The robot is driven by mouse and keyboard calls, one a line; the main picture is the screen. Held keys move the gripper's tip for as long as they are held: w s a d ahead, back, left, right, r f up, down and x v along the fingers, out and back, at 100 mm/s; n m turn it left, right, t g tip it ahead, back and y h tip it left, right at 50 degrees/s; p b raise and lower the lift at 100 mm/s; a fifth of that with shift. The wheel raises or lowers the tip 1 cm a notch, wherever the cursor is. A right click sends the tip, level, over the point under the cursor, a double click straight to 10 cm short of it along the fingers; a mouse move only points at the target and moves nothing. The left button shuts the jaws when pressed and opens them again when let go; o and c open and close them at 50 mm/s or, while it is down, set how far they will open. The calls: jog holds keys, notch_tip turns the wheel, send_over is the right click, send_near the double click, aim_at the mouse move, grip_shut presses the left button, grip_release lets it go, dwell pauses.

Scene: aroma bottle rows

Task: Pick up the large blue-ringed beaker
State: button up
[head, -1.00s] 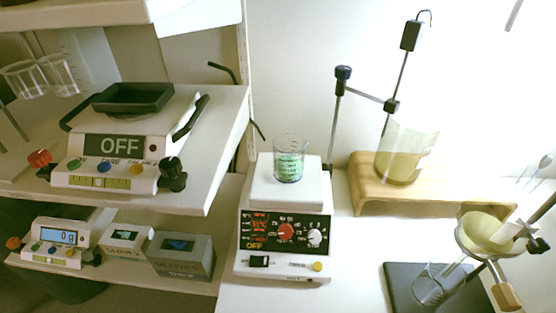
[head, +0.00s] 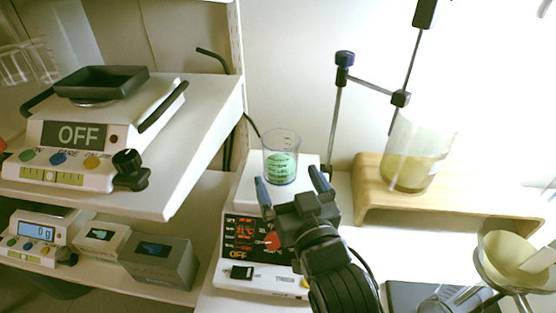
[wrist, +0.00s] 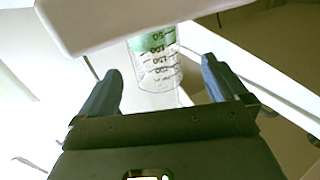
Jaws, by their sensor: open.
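A clear beaker (head: 281,160) with green contents, dark graduation marks and a bluish base stands upright on the white hotplate's top. No large blue ring shows clearly on it. My gripper (head: 290,182) is open and empty, in front of the beaker in the head view, its two blue-grey fingers pointing at it. In the wrist view the beaker (wrist: 155,62) appears between and beyond the spread fingers of my gripper (wrist: 160,82).
The hotplate (head: 238,230) reads OFF. A larger beaker with yellowish contents (head: 411,172) is on a wooden stand (head: 500,213) at right, near a metal rod stand. A funnel (head: 505,255) is at lower right. Shelves with scales (head: 62,150) are at left.

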aim_at(285, 168)
jog(key=x, duration=0.6)
jog(key=shift+w+d+f+p, duration=0.1)
jog(key=shift+w+p, duration=0.25)
jog(key=shift+w, duration=0.15)
jog(key=c, duration=1.2)
